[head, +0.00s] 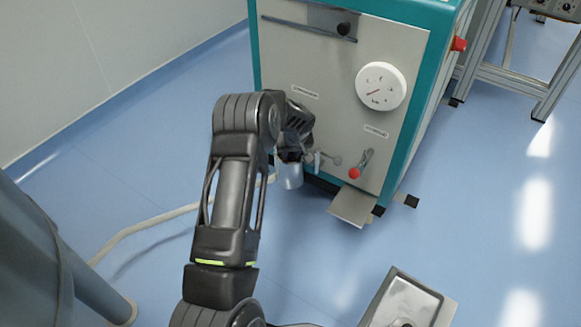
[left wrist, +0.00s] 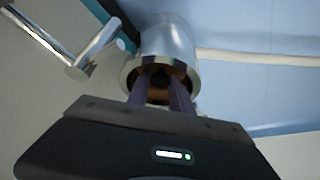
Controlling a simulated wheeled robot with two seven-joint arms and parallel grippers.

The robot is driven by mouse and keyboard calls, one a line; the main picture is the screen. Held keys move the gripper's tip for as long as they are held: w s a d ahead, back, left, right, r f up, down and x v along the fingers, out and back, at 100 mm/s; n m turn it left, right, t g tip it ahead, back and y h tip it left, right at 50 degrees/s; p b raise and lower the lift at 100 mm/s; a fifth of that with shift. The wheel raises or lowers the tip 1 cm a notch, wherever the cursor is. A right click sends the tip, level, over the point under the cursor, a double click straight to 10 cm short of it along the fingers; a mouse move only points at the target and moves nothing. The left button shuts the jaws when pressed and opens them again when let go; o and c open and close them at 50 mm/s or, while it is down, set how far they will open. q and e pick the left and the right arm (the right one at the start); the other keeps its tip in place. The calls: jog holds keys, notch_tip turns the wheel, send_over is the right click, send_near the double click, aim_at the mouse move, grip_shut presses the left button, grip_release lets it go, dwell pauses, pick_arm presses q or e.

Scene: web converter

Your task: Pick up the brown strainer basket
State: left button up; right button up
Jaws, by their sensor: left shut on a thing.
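The brown strainer basket (left wrist: 163,60) shows in the left wrist view as a brown rim with a dark middle, inside the mouth of a silver metal cylinder (left wrist: 167,36). My left gripper (left wrist: 161,84) has both fingers at the cylinder's mouth, shut on the basket. Most of the basket is hidden by the cylinder and the fingers. In the head view the silver cylinder (head: 290,176) is at the machine's front, just below my left gripper (head: 293,152), whose fingertips are hard to make out. My right gripper is not in view.
The teal and grey machine (head: 320,85) has a white round dial (head: 381,86), a red-knobbed lever (head: 354,173) and a metal flap (head: 352,205) low in front. A metal pipe (left wrist: 95,45) runs beside the cylinder. A hose (head: 150,222) lies on the open blue floor.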

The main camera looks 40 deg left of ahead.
pick_arm(q)
grip_shut()
dwell(0.8)
